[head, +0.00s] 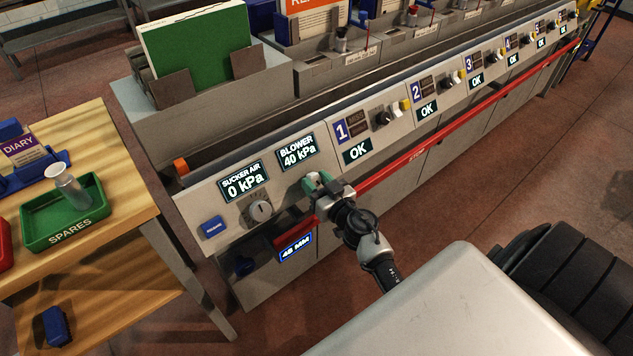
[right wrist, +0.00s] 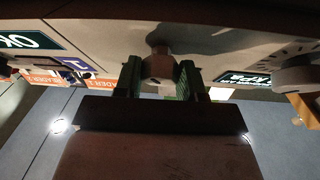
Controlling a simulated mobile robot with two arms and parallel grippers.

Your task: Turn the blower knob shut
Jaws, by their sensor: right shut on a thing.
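The blower display (head: 298,153) on the machine's sloping front panel reads 40 kPa. My right gripper (head: 317,184) is at the panel just below that display, and its arm hides the knob in the head view. The knob's pointer mark cannot be made out. My left gripper is in neither view.
Left of the gripper are the sucker air knob (head: 261,210) and its display (head: 243,182), reading 0 kPa. A red rail (head: 410,155) runs along the machine front. A wooden table (head: 110,150) with a green spares tray (head: 98,213) stands at left.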

